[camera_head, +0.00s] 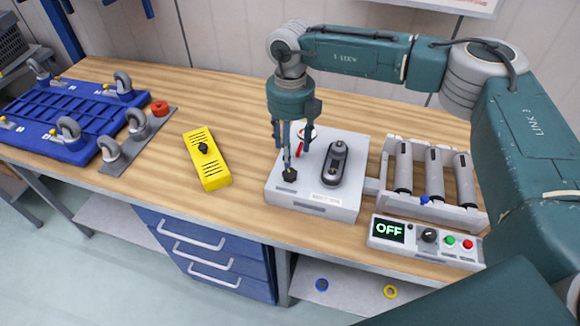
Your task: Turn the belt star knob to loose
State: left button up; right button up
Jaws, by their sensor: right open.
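A black star-shaped knob (289,175) sits at the front left of a light grey box (290,200) on the wooden bench. My right gripper (288,156) points straight down just above this knob. It is open; whether a finger touches the knob is not clear. A dark oblong part (336,162) with round ends, looking like a small belt drive, stands on the box right of the gripper. A white and red round part (304,132) behind the gripper is partly hidden. My left gripper is not in view.
A roller unit (433,172) with a blue knob (424,200) stands right of the box, behind a control panel (420,240) reading OFF. A yellow box with a black knob (207,165) lies left.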

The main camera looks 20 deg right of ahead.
aim_at(290, 173)
notch_tip(290, 173, down, 7)
jog(key=p, duration=0.2)
jog(key=shift+f+p, duration=0.1)
jog(key=shift+p, duration=0.2)
jog(key=shift+f, duration=0.7)
jog(key=c, duration=1.2)
